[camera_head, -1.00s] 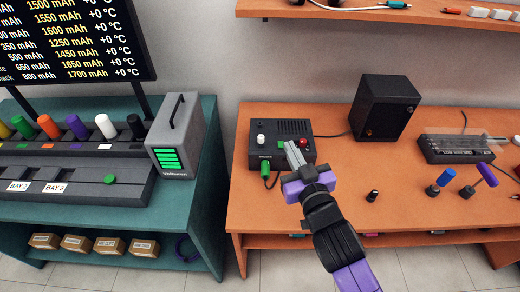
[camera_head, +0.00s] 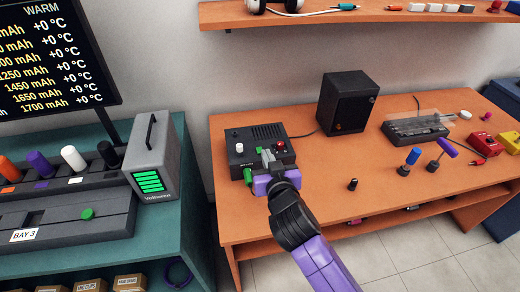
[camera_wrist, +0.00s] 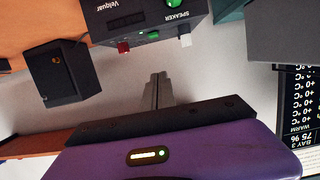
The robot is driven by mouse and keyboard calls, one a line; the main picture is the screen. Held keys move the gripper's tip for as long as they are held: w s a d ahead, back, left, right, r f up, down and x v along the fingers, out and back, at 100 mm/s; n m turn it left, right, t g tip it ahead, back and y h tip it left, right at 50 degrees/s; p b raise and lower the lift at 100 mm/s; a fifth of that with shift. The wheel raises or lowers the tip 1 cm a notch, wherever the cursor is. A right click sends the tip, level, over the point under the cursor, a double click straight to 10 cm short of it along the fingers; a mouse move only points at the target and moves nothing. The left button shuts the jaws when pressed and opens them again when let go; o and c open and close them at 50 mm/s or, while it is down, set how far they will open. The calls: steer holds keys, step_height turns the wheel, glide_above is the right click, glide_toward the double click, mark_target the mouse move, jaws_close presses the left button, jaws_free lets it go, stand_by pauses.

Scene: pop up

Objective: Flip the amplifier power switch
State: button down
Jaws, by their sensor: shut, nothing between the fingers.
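The amplifier (camera_head: 230,165) is a black box at the left end of the orange table. It has a white knob (camera_head: 239,148), a red knob (camera_head: 281,142) and a green plug (camera_head: 248,175) at its front. My gripper (camera_head: 267,153) is shut and empty, and its fingers overlap the amplifier's front in the head view. In the wrist view the amplifier (camera_wrist: 160,18) appears upside down at the top. My fingertips (camera_wrist: 158,77) point toward it with a visible gap. I cannot make out a part that is clearly the power switch.
A black speaker (camera_head: 346,102) stands behind right on the orange table (camera_head: 330,215). A small black knob (camera_head: 352,184) and blue (camera_head: 412,157) and purple (camera_head: 447,147) handled items lie farther right.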

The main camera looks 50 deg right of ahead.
steer(key=p, duration=0.1)
glide_above(260, 156)
steer(key=shift+s+f, duration=0.25)
steer(key=shift+f, duration=0.7)
steer(key=f, duration=0.3)
steer(key=shift+w+f, duration=0.15)
steer(key=shift+w, duration=0.05)
steer(key=shift+f, duration=0.55)
steer(key=shift+d+r+p, duration=0.1)
steer(key=shift+r+p, duration=0.05)
steer(key=shift+p, duration=0.4)
steer(key=shift+f, duration=0.25)
steer(key=r+p, duration=0.2)
steer(key=r, duration=0.1)
steer(key=r+p, duration=0.1)
steer(key=shift+w+d+r, duration=0.2)
steer(key=shift+w+r, duration=0.2)
steer(key=b+v, duration=0.2)
steer(key=v, duration=0.8)
steer(key=shift+r, duration=0.3)
steer(key=shift+w+d, duration=0.1)
steer(key=shift+w, duration=0.05)
